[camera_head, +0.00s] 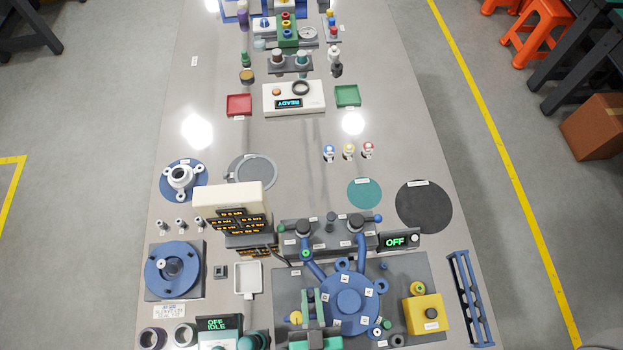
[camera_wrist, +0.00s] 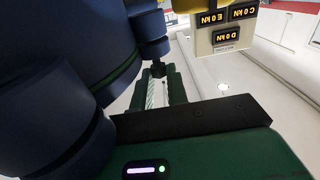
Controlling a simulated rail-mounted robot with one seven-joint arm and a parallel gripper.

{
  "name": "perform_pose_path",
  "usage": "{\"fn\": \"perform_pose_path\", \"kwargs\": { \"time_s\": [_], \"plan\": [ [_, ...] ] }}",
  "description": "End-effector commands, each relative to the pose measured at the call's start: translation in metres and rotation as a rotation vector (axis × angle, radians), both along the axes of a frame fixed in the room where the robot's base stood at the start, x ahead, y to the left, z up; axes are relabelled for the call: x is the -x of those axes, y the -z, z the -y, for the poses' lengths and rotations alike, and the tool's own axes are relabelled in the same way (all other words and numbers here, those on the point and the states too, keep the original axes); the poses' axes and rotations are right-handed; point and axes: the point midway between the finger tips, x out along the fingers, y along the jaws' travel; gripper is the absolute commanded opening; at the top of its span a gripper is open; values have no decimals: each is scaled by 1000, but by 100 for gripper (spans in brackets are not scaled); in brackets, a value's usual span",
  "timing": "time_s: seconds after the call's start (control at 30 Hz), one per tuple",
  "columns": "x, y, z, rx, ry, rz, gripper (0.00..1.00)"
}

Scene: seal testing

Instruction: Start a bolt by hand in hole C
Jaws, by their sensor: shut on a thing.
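My gripper (camera_head: 312,303) is at the bottom of the head view, beside the left side of a blue round flanged housing (camera_head: 348,297) with several small white tags. The tags are too small to read, so I cannot tell which hole is C. In the wrist view my dark green fingers (camera_wrist: 158,90) are shut on a slim silver bolt (camera_wrist: 151,94) with a dark end at its far tip. The housing's dark blue curved body (camera_wrist: 60,60) fills the left of that view, close to the fingers. I cannot tell whether the bolt touches a hole.
A cream unit with several displays (camera_head: 229,199) stands behind left. Three small upright parts (camera_head: 180,224) stand at left.

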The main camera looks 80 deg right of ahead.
Motion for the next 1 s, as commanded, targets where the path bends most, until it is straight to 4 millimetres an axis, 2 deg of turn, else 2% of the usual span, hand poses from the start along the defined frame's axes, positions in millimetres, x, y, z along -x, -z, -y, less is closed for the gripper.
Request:
{"fn": "perform_pose_path", "kwargs": {
  "time_s": [0.17,0.2,0.3,0.33,0.67,1.0],
  "plan": [
    [0,4,0,0,0,0,0],
    [0,4,0,0,0,0,17],
    [0,4,0,0,0,0,37],
    [0,4,0,0,0,0,41],
    [0,1,0,-1,0,0,41],
    [0,-32,0,-1,0,0,41]
  ]
}}
